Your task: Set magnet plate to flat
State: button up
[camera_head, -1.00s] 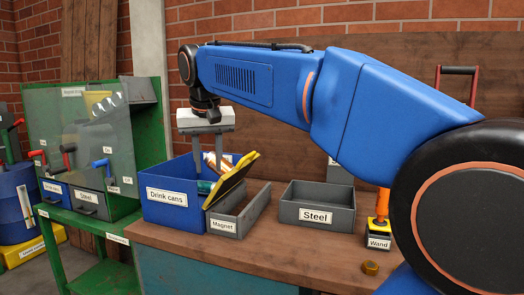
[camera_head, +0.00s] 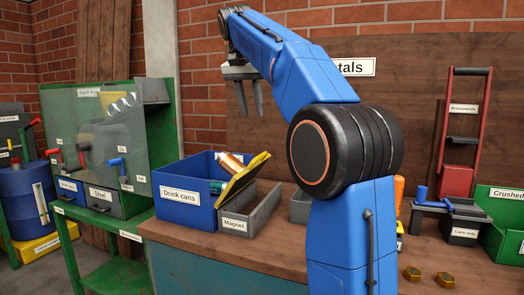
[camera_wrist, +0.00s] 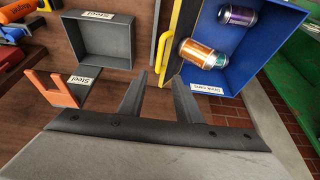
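The magnet plate (camera_head: 246,174), dark with a yellow edge, stands tilted over the grey tray labelled Magnet (camera_head: 235,226). It leans up toward the blue Drink cans bin (camera_head: 187,214). In the wrist view the plate shows as a yellow-edged strip (camera_wrist: 184,28) beside the blue bin wall. My gripper (camera_head: 249,112) is raised above and behind the plate, fingers pointing down. Its fingers are apart with nothing between them, which also shows in the wrist view (camera_wrist: 158,82). An orange can (camera_wrist: 201,54) and a purple can (camera_wrist: 238,16) lie in the blue bin.
The grey Steel tray (camera_wrist: 103,38) is on the bench, partly hidden by my arm in the head view. A small press (camera_head: 446,206), a green crate (camera_head: 507,225) and brass nuts (camera_head: 443,280) are at right. A green cabinet (camera_head: 85,135) stands left.

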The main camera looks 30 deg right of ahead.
jog(key=x, duration=1.6)
jog(key=shift+f, duration=0.2)
jog(key=shift+c, duration=0.3)
grip_shut()
